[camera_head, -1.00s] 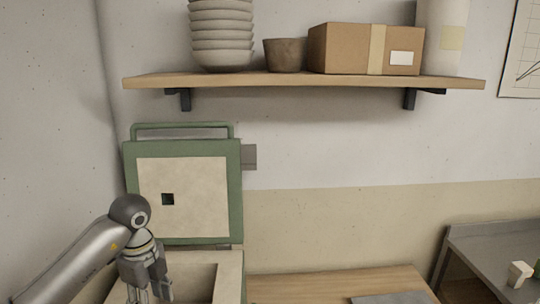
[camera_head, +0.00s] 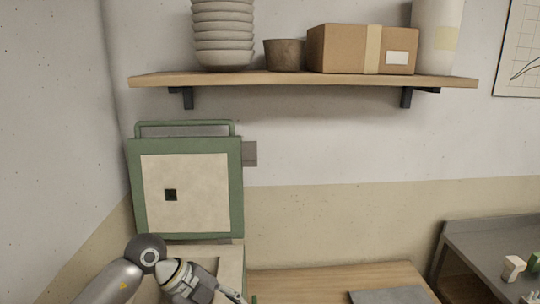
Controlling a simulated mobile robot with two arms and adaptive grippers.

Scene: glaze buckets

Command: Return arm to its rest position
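My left arm comes in at the bottom left of the head view, its dark round wrist joint near the picture's lower edge. My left gripper (camera_head: 228,294) points to the lower right, low in front of the open kiln. Its fingertips are small and partly at the bottom edge, so I cannot see whether they are apart or hold anything. My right arm and gripper are not in view. The green-framed kiln lid (camera_head: 187,192) stands upright with a pale inner panel, and part of the kiln's pale rim (camera_head: 232,262) shows below it.
A wooden shelf (camera_head: 300,80) above holds stacked bowls (camera_head: 223,35), a brown pot (camera_head: 283,54), a cardboard box (camera_head: 362,49) and a pale cylinder (camera_head: 436,38). A wooden table (camera_head: 300,284) with a grey slab (camera_head: 388,295) lies right of the kiln. A grey bench (camera_head: 480,250) stands far right.

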